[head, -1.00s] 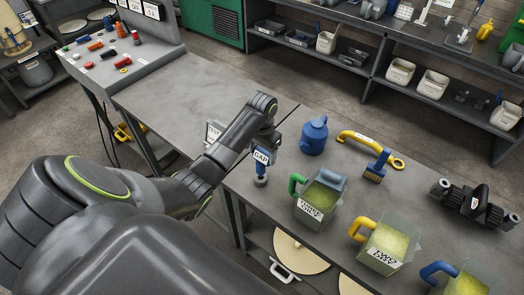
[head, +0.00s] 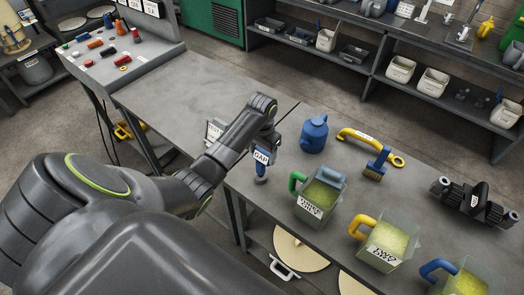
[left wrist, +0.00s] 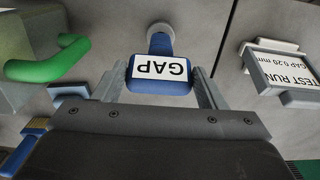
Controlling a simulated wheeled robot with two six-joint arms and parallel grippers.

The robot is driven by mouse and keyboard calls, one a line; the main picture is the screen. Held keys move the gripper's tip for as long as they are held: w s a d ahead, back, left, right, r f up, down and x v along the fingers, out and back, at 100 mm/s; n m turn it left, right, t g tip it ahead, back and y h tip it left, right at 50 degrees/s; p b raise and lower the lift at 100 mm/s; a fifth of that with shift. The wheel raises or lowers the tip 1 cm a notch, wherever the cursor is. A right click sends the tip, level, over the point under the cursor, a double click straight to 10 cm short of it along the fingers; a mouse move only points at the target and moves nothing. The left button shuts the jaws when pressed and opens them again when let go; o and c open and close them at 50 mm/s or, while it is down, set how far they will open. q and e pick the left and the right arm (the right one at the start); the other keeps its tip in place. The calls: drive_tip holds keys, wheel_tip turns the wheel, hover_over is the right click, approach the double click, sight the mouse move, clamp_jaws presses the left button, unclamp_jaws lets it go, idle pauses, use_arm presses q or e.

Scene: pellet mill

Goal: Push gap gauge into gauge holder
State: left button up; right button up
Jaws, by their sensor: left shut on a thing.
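The gap gauge (head: 261,157) is blue with a white label reading GAP. My left gripper (head: 263,147) is shut on it, above the near part of the table. In the left wrist view the gauge (left wrist: 160,86) sits between the two grey fingers (left wrist: 160,82), its label upside down. A short round grey-blue piece (left wrist: 160,38) shows beyond the label, at the gauge's far end. I cannot tell whether this piece is the gauge's own end or the gauge holder, nor how far in the gauge is. My right gripper is not in view.
A white TEST RUN card (head: 214,131) stands just left of the gripper. The table (head: 180,95) is clear at the left.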

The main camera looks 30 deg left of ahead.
use_arm(q)
drive_tip(key=shift+f, duration=0.8)
idle(1.9)
drive_tip(key=o, duration=1.8)
drive_tip(key=shift+r, duration=3.5)
